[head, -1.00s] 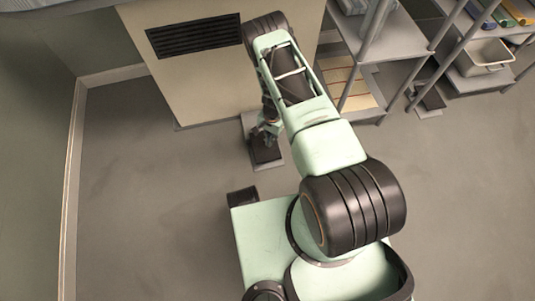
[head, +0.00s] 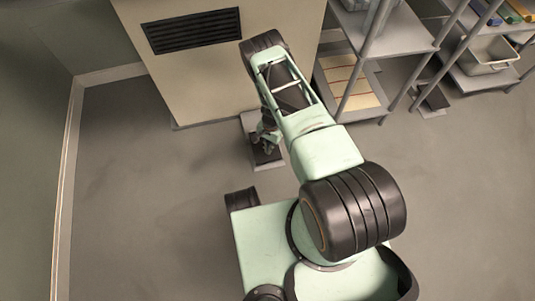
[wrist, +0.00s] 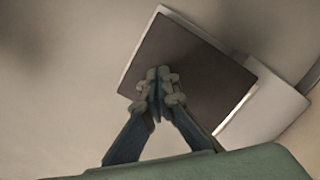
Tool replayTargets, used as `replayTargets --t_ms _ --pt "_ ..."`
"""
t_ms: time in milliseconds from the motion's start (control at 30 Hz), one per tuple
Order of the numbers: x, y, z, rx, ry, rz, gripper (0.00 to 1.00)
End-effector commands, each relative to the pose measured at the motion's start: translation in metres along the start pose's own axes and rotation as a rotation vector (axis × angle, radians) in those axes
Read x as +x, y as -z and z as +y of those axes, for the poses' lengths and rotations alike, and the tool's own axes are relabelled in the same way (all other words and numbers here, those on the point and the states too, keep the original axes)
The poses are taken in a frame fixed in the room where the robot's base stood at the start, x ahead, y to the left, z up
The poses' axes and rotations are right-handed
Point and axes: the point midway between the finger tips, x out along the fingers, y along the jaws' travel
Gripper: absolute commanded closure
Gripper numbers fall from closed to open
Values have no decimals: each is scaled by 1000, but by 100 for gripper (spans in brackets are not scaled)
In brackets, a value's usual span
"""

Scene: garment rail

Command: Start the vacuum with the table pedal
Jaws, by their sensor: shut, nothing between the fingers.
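The pedal (wrist: 205,62) is a dark, flat square plate with a pale edge. In the head view the pedal (head: 273,162) sits on the floor in front of the beige cabinet, partly hidden by my arm. A light grey block (wrist: 262,112) adjoins it in the wrist view. My gripper (wrist: 158,74) is shut and empty, its fingertips together over the lower left part of the plate. In the head view my gripper (head: 268,139) points down over the pedal. I cannot tell whether the tips touch the plate. No vacuum can be made out.
The beige cabinet (head: 185,82) with a black vent grille (head: 192,31) stands behind the pedal. A grey shelf rack (head: 402,27) with a pale bin (head: 487,58) is at the right. The floor (head: 150,185) to the left is clear.

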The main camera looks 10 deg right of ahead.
Motion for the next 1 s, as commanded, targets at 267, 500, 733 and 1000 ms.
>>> replayTargets --t_ms 267,500,733,1000 --pt "31 3 1 -1 -1 0 100" --pt "38 3 2 1 -2 -2 100" --pt "30 22 2 3 -1 2 100" --pt "23 36 1 1 0 6 100"
